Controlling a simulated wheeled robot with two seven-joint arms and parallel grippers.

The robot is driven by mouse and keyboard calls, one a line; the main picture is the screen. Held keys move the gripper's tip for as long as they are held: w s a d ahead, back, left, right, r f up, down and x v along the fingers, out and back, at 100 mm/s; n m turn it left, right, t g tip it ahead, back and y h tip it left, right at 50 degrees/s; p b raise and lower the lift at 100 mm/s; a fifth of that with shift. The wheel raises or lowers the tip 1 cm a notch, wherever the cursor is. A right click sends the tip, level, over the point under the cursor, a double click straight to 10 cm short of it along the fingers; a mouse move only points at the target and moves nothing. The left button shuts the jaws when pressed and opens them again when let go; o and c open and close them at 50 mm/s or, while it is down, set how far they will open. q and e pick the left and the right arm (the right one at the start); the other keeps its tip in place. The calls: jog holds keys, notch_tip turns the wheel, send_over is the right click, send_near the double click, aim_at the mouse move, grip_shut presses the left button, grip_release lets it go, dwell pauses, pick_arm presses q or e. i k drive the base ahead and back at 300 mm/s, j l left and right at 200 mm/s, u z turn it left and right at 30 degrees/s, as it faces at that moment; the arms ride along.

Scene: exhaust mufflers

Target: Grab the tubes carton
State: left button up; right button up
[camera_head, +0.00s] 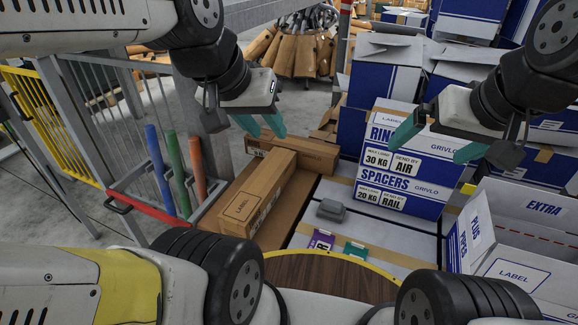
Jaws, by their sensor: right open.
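I cannot read the word "tubes" on any carton. A white and blue carton reading RINGS (386,135) stands upright on one reading SPACERS (398,184), right of centre. Long brown cartons marked LABEL (248,200) lie left of centre. An open white carton reading EXTRA and PLUS (500,252) stands at lower right. My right gripper (426,152) is open in front of the RINGS carton, one teal finger towards each side; contact cannot be told. My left gripper (267,136) is open and empty above the brown cartons.
A grey device (331,210) and small purple and green cards (355,249) lie on the pale surface. More blue and white cartons (391,70) crowd behind.

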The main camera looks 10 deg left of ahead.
aim_at(243, 216)
jog(key=j+u, duration=0.1)
jog(key=j, duration=0.8)
jog(key=i+j, duration=0.1)
jog(key=j, duration=0.8)
jog(key=u, duration=0.05)
